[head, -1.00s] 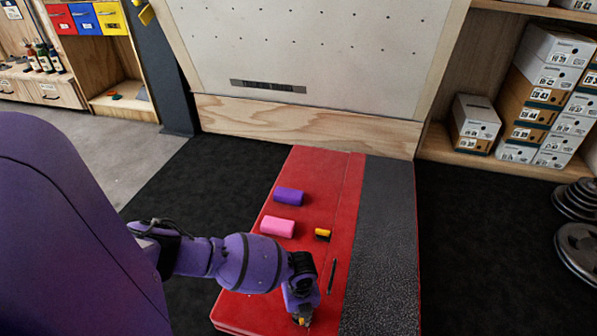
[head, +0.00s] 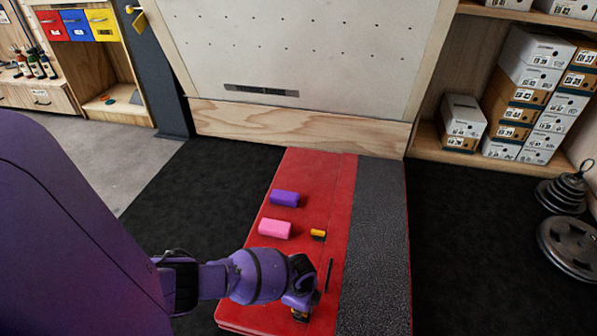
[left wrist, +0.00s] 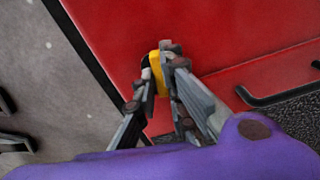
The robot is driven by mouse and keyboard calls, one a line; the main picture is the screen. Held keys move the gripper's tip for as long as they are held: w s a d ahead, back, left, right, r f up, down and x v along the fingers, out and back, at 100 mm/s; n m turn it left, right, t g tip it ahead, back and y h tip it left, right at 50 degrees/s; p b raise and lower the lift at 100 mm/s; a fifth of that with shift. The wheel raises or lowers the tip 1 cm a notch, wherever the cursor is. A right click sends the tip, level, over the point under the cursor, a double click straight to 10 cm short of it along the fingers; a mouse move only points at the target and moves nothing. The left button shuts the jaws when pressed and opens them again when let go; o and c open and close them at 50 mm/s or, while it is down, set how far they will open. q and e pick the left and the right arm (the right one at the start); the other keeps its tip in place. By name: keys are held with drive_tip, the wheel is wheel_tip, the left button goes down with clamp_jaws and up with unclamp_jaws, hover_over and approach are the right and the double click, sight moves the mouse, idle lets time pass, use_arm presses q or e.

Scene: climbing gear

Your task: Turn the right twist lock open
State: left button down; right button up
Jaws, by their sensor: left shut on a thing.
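A red padded surface (head: 305,180) bears two small yellow-and-black twist locks with a slim black handle (head: 329,275) between them. The farther twist lock (head: 318,234) stands free near the pink block. My left gripper (head: 301,312) is at the nearer lock, by the near end of the red surface. In the left wrist view its fingers (left wrist: 164,62) are shut on the yellow knob of this twist lock (left wrist: 155,70), which they partly hide. The black handle also shows in the left wrist view (left wrist: 280,93), right of the fingers. My right gripper is out of view.
A pink block (head: 275,229) and a purple block (head: 285,198) lie on the red surface, beyond my left wrist. A grey textured strip (head: 372,240) runs along its right side. Weight plates (head: 570,243) stand on the floor at right. A climbing board (head: 300,60) rises behind.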

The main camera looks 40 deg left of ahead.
use_arm(q)
drive_tip(key=shift+d+n, duration=0.1)
drive_tip(key=shift+n, duration=0.8)
drive_tip(key=shift+p, duration=0.3)
drive_tip(key=c, duration=1.8)
unclamp_jaws()
wheel_tip(320, 180, up, 12)
